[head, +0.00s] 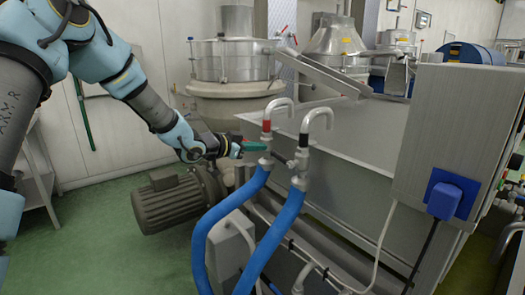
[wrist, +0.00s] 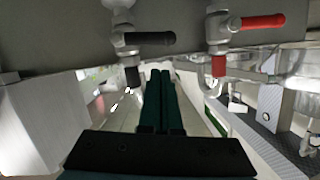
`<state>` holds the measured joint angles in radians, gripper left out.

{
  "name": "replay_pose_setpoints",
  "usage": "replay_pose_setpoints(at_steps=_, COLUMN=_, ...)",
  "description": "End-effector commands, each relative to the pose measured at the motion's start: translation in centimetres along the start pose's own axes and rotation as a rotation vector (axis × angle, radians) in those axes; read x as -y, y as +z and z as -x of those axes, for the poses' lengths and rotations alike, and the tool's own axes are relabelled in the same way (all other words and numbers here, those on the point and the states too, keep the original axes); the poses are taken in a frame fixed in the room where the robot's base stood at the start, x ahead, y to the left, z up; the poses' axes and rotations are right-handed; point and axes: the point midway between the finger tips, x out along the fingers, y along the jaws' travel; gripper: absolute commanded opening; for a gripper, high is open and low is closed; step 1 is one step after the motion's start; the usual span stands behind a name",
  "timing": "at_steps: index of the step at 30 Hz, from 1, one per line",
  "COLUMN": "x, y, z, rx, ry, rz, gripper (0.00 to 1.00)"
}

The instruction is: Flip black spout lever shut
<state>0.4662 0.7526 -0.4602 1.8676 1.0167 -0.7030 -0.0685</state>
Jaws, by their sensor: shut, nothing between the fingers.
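Two curved metal spouts stand on the tank edge. The black-banded spout (head: 304,141) is on the right in the head view, the red-banded one (head: 267,127) on the left. The black spout lever (head: 283,160) sticks out sideways to the left from its valve, across the pipe. In the wrist view, which looks upside down, the black lever (wrist: 152,39) points right. My gripper (head: 258,146) is by the red-banded spout in the head view. In the wrist view its dark green fingers (wrist: 160,73) are together and empty, their tips apart from the black lever.
The red lever (wrist: 262,21) sticks out sideways beside the black one. Blue hoses (head: 262,240) hang below the valves. A grey cabinet (head: 455,135) with a blue plug stands right, a motor (head: 175,203) lower left. Green floor is free at left.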

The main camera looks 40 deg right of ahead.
Motion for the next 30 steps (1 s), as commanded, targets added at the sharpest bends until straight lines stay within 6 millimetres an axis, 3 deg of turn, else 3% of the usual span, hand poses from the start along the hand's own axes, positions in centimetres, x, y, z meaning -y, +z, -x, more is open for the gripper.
replay_pose_setpoints(at_steps=12, x=0.2, y=0.2, z=6.3, rx=0.001, ry=-0.002, rz=-0.001, gripper=0.00)
replay_pose_setpoints(at_steps=30, x=0.2, y=0.1, z=7.0, rx=0.001, ry=0.000, rz=0.000, gripper=0.00)
